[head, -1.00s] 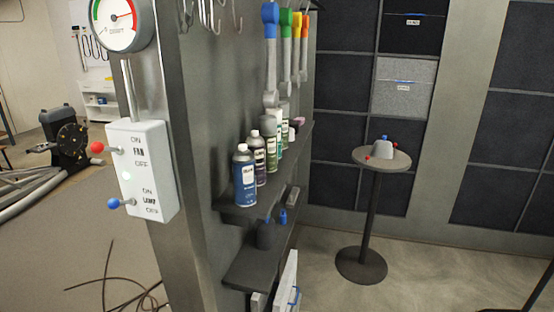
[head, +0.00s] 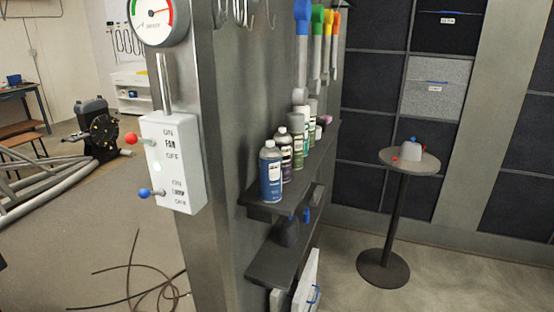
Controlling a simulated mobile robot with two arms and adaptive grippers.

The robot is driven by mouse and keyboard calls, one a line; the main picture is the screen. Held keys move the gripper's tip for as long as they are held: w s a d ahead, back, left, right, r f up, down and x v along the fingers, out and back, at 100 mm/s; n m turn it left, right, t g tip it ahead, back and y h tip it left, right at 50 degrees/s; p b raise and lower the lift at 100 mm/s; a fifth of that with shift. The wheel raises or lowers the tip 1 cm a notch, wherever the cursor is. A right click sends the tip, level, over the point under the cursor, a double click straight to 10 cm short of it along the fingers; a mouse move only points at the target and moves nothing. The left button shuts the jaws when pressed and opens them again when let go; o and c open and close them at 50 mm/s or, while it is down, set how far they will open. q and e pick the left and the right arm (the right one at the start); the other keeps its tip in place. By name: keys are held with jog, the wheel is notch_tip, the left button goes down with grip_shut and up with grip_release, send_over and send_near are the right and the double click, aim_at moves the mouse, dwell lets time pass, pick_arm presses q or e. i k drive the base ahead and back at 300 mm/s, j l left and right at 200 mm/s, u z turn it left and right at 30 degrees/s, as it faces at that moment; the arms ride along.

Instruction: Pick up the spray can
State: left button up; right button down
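Several spray cans stand upright in a row on the upper dark shelf (head: 262,201) in the head view. The nearest is a blue spray can (head: 271,176) with a grey cap. Behind it stand a dark purple can (head: 285,160), a can with a green label (head: 296,142) and further cans, partly hidden by one another. Neither of my grippers is in view, and nothing touches the cans.
A switch box (head: 172,165) with red and blue levers and a gauge (head: 153,17) are on the pillar left of the shelf. Colour-handled tools (head: 302,45) hang above the cans. A small round table (head: 409,163) stands at right, with open floor around it.

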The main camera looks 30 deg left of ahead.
aim_at(284, 141)
jog(key=i+u, duration=0.1)
jog(key=u, duration=1.5)
jog(key=i+l+u, duration=0.15)
jog(key=l+u, duration=1.25)
jog(key=l, duration=0.25)
jog(key=k+l+u, duration=0.1)
jog(key=l+u, duration=0.35)
jog(key=l, duration=0.1)
